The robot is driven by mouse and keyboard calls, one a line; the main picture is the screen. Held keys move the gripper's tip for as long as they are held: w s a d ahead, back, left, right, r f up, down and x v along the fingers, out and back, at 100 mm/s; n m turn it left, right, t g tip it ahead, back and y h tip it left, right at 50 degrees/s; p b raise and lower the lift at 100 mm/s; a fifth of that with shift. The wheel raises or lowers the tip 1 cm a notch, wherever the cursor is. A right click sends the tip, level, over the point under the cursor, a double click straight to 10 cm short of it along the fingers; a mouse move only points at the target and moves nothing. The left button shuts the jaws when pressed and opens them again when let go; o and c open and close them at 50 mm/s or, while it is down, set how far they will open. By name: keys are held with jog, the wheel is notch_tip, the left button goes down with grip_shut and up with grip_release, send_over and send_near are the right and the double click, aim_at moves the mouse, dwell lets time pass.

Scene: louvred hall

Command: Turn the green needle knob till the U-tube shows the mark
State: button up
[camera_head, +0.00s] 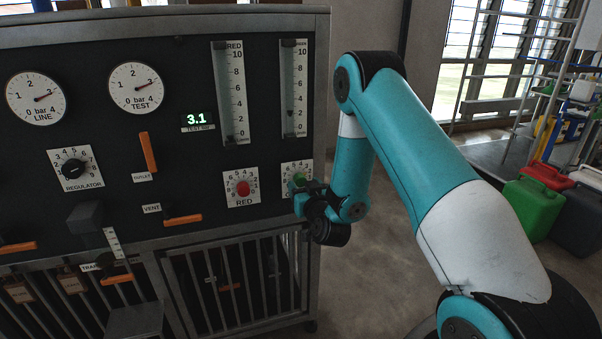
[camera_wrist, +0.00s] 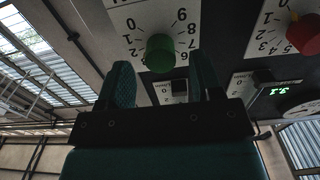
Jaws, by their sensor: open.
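The green knob (camera_head: 300,179) sits on a numbered white dial at the panel's right edge. It also shows in the wrist view (camera_wrist: 160,54), upside down, just beyond and between my fingertips. My gripper (camera_head: 301,191) is open at the knob; in the wrist view its fingers (camera_wrist: 163,78) stand apart, with a gap to each side of the knob. No U-tube is clearly seen. A scaled upright tube (camera_head: 294,75) above the green knob has a dark marker low on its scale, near 2 to 3. No separate target mark can be made out.
The red knob (camera_head: 243,188) and its tube (camera_head: 231,90) are left of the green one. The orange outlet (camera_head: 148,152) and vent (camera_head: 183,220) levers lie farther left. A display (camera_head: 196,119) reads 3.1. Jerrycans (camera_head: 535,205) stand at right; the floor between is clear.

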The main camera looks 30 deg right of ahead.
aim_at(302, 182)
jog(key=shift+w+d+r+p, duration=0.25)
jog(key=shift+w+r+p, duration=0.1)
jog(key=shift+w+p, duration=0.25)
jog(key=shift+w+f+b, duration=0.1)
jog(key=shift+f+b, duration=0.2)
jog(key=shift+b, duration=0.05)
jog(key=shift+w+d+r+p, duration=0.15)
jog(key=shift+w+p, duration=0.25)
jog(key=shift+p, duration=0.3)
jog(key=shift+w+d+p, duration=0.1)
jog(key=shift+w+p, duration=0.4)
jog(key=shift+p, duration=0.1)
grip_shut()
